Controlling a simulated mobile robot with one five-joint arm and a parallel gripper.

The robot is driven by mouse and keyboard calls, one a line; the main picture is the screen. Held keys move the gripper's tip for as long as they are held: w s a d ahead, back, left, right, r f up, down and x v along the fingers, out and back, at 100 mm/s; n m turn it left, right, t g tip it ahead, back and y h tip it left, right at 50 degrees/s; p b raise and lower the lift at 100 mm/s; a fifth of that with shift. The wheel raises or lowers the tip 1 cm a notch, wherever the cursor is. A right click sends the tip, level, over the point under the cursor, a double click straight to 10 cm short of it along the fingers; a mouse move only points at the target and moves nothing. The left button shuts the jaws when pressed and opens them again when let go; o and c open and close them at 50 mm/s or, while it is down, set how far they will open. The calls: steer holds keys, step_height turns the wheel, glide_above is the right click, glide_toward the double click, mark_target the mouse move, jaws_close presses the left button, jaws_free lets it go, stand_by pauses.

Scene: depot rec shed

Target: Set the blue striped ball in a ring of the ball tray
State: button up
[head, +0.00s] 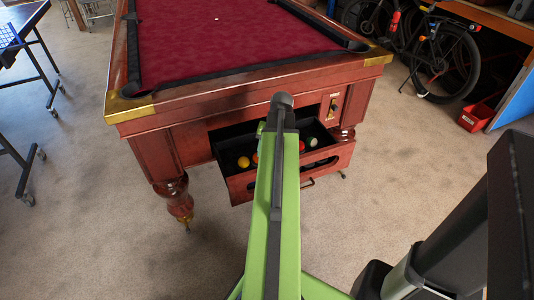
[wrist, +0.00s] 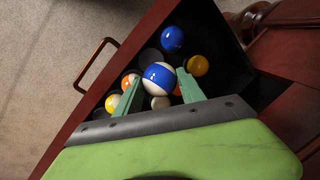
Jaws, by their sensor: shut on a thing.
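The blue striped ball (wrist: 159,84), white with blue bands, is between the two green fingers of my gripper (wrist: 159,74) in the wrist view. The gripper is shut on it. The ball looks larger than the balls around it and overlaps some of them, over the open drawer (wrist: 98,98) of the pool table. Its height above the drawer floor is hard to tell. In the head view my arm hides the gripper and the held ball in front of the drawer (head: 238,187). I cannot make out the rings of a ball tray in either view.
Several balls lie in the drawer, among them a plain blue one (wrist: 172,39), a yellow one (wrist: 198,66) and a green striped one (head: 311,142). The red-topped pool table (head: 225,45) stands above it. A bicycle (head: 435,50) and red bin (head: 475,117) are at the right.

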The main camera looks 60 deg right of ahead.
steer(key=shift+f+b, duration=2.05)
steer(key=shift+f, duration=0.25)
steer(key=shift+f+b, duration=1.7)
steer(key=o, duration=1.6)
steer(key=shift+c, duration=0.2)
steer(key=shift+r, duration=0.15)
steer(key=s+d+r+p, duration=0.1)
steer(key=s+r+p, duration=0.2)
steer(key=r+p, duration=1.4)
steer(key=shift+d, duration=0.1)
